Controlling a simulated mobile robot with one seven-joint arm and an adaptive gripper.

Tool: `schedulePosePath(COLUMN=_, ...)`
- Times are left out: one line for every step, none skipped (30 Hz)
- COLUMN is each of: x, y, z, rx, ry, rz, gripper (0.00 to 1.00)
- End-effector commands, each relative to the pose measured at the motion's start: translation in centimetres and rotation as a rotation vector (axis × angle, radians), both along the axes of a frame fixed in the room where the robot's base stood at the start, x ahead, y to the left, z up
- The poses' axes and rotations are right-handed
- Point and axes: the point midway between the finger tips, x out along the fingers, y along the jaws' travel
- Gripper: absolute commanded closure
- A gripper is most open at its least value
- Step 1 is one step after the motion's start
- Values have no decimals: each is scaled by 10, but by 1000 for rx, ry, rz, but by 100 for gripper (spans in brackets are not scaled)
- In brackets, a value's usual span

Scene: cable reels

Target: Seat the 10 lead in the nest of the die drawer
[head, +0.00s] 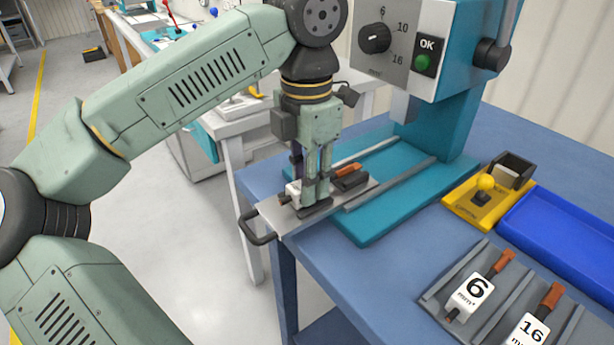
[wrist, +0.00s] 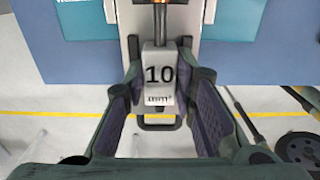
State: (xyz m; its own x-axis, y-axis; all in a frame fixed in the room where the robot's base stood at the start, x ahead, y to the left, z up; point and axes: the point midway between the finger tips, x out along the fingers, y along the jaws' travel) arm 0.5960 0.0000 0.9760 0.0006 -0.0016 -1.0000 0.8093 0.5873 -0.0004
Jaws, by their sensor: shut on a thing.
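The 10 lead (wrist: 159,76) has a white block marked 10 and an orange end beyond it. In the head view its white block (head: 293,190) is partly hidden by my fingers. My gripper (head: 317,197) is shut on the lead, low over the pulled-out die drawer (head: 273,212), a grey plate with a dark handle. In the wrist view my gripper (wrist: 159,62) has a finger on either side of the white block. The dark nest (head: 352,181) is on the drawer, with orange showing at it. I cannot tell whether the lead is fully down in it.
The teal press (head: 440,130) stands behind the drawer, with a dial (head: 375,38) and a green OK button (head: 422,62). A rack (head: 432,298) at front right holds the 6 lead (head: 470,293) and 16 lead (head: 530,332). A blue tray (head: 560,235) and yellow fixture (head: 465,208) are at right.

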Motion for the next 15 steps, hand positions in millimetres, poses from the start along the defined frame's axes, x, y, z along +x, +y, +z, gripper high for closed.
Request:
schedulePosePath(x=0, y=0, z=0, rx=0, ry=0, rz=0, gripper=74)
schedulePosePath(x=0, y=0, z=0, rx=0, ry=0, rz=0, gripper=72)
schedulePosePath(x=0, y=0, z=0, rx=0, ry=0, rz=0, gripper=69)
schedulePosePath(x=0, y=0, z=0, rx=0, ry=0, rz=0, gripper=67)
schedulePosePath(x=0, y=0, z=0, rx=0, ry=0, rz=0, gripper=65)
schedulePosePath(x=0, y=0, z=0, rx=0, ry=0, rz=0, gripper=63)
schedulePosePath(x=0, y=0, z=0, rx=0, ry=0, rz=0, gripper=61)
schedulePosePath(x=0, y=0, z=0, rx=0, ry=0, rz=0, gripper=59)
schedulePosePath(x=0, y=0, z=0, rx=0, ry=0, rz=0, gripper=56)
schedulePosePath(x=0, y=0, z=0, rx=0, ry=0, rz=0, gripper=54)
schedulePosePath(x=0, y=0, z=0, rx=0, ry=0, rz=0, gripper=52)
schedulePosePath(x=0, y=0, z=0, rx=0, ry=0, rz=0, gripper=52)
schedulePosePath(x=0, y=0, z=0, rx=0, ry=0, rz=0, gripper=52)
schedulePosePath(x=0, y=0, z=0, rx=0, ry=0, rz=0, gripper=52)
schedulePosePath(x=0, y=0, z=0, rx=0, ry=0, rz=0, gripper=52)
